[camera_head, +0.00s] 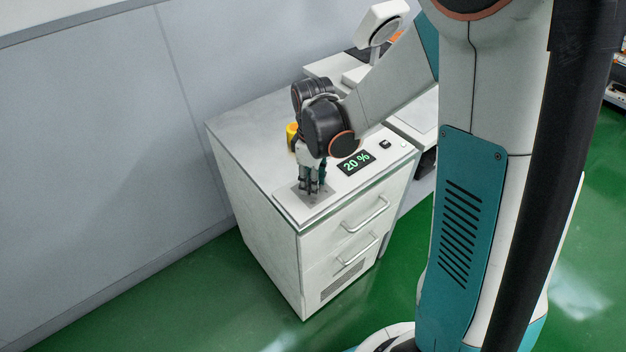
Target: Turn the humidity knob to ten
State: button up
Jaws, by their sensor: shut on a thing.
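My gripper (312,186) points down at the front left of the control panel on top of a white cabinet. Its fingers are closed together around the spot of the humidity knob, and the knob itself is hidden behind them. A grey plate (296,200) shows around the fingertips. The display (356,162) to the right of my gripper reads "20 %" in green digits.
The white cabinet (262,205) has drawers with metal handles (366,214) and a vent below. A small black switch (385,144) sits right of the display. A yellow object (291,132) shows behind my wrist. A grey wall stands left; green floor lies in front.

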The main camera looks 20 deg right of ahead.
jog(key=m, duration=0.5)
jog(key=shift+m, duration=0.4)
dwell(0.4)
jog(key=o, duration=1.1)
jog(key=shift+r, duration=0.1)
notch_tip(320, 180, up, 12)
jog(key=shift+f, duration=0.15)
